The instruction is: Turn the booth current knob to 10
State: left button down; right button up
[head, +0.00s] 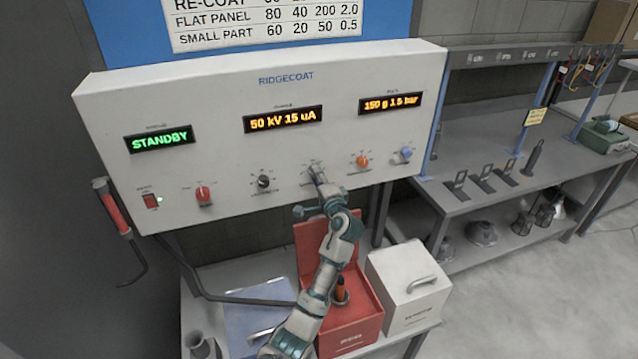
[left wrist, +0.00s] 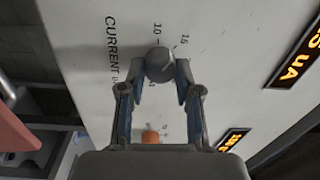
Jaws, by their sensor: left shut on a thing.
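The booth control panel (head: 250,150) is a white box marked RIDGECOAT. My left gripper (head: 317,178) is at the current knob on its lower front and hides most of it in the head view. In the left wrist view the round grey current knob (left wrist: 160,63) sits between the fingers of my left gripper (left wrist: 160,72), which are shut on it. The word CURRENT and the marks 10 and 15 show around it. The knob's pointer cannot be made out. The middle display (head: 283,119) reads 50 kV 15 uA. My right gripper is not in view.
A black knob (head: 264,182) is left of my gripper; an orange knob (head: 362,161) and a blue knob (head: 406,154) are right. The left display (head: 159,139) reads STANDBY. An open red box (head: 350,325) and a white box (head: 410,290) stand below.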

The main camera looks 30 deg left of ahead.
pick_arm(q)
jog(key=shift+s+f+n+g+b, duration=0.1)
jog(key=shift+f+n+g+b, duration=0.1)
jog(key=shift+n+b, duration=1.55)
jog(key=shift+f+n+g+b, duration=0.15)
jog(key=shift+n+b, duration=0.8)
jog(key=shift+n, duration=1.5)
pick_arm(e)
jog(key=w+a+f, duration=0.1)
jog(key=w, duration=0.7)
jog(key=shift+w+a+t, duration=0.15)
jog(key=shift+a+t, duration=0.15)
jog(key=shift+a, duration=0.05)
pick_arm(q)
jog(key=c, duration=1)
grip_release()
jog(key=shift+o, duration=1.1)
jog(key=shift+r, duration=0.1)
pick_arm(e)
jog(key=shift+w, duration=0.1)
